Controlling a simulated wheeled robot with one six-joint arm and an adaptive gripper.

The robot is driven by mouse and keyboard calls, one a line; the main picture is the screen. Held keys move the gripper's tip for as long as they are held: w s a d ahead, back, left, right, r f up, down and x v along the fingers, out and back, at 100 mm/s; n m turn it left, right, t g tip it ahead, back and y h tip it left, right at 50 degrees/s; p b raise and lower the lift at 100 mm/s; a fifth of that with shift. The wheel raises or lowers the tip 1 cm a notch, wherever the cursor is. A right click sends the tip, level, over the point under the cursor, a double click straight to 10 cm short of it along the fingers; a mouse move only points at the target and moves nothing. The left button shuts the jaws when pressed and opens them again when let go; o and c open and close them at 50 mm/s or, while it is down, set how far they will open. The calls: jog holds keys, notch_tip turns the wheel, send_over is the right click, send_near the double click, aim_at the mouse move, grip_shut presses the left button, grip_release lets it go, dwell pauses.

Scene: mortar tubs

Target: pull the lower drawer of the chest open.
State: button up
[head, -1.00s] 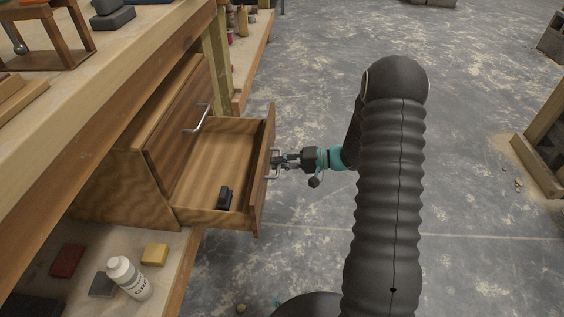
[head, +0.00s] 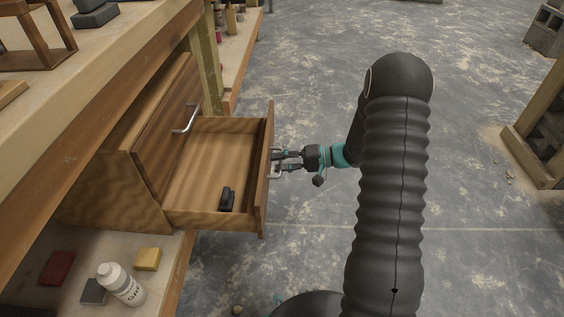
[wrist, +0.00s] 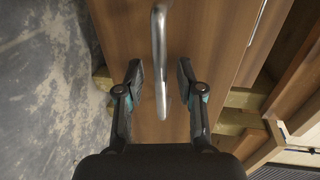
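The wooden chest (head: 112,192) stands on the bench's lower shelf. Its lower drawer (head: 188,218) is pulled far out to the right, and its inside shows in the head view. A small black block (head: 227,199) lies in it. The upper drawer (head: 163,140) is shut, with a metal bar handle (head: 186,119). My gripper (head: 279,161) is at the lower drawer's front. In the wrist view, its fingers (wrist: 159,72) are spread on either side of the lower drawer's metal handle (wrist: 159,45), with a gap on each side.
A white bottle (head: 121,284), a yellow block (head: 148,259), a red block (head: 58,268) and a grey block (head: 94,292) sit on the lower shelf (head: 160,285). The concrete floor (head: 460,110) right of the drawer is clear. A wooden structure (head: 540,135) stands at the far right.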

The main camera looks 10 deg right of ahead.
jog(key=shift+d, duration=0.1)
jog(key=v, duration=1.2)
jog(key=s+f+m+g+h, duration=0.2)
jog(key=s+f+m+g, duration=0.1)
jog(key=s+f+m, duration=0.15)
jog(key=s+r+g+h+p, duration=0.1)
jog(key=s+r+h, duration=0.1)
jog(key=s, duration=0.2)
jog(key=s+r+g+h, duration=0.1)
jog(key=s+r+h, duration=0.1)
jog(key=s+h, duration=0.15)
jog(key=s+a+r+n+t+h+p, duration=0.2)
jog(key=s+r, duration=0.3)
jog(key=r, duration=0.4)
jog(key=s+a+r+n+t+h+p, duration=0.2)
jog(key=s+r, duration=0.3)
jog(key=r, duration=0.4)
jog(key=s+a+r+n+t+h+p, duration=0.2)
jog(key=s+r, duration=0.3)
jog(key=r, duration=0.4)
jog(key=shift+a+r+n+t+h, duration=0.25)
jog(key=shift+a+n+t+h, duration=0.35)
jog(key=shift+h, duration=0.25)
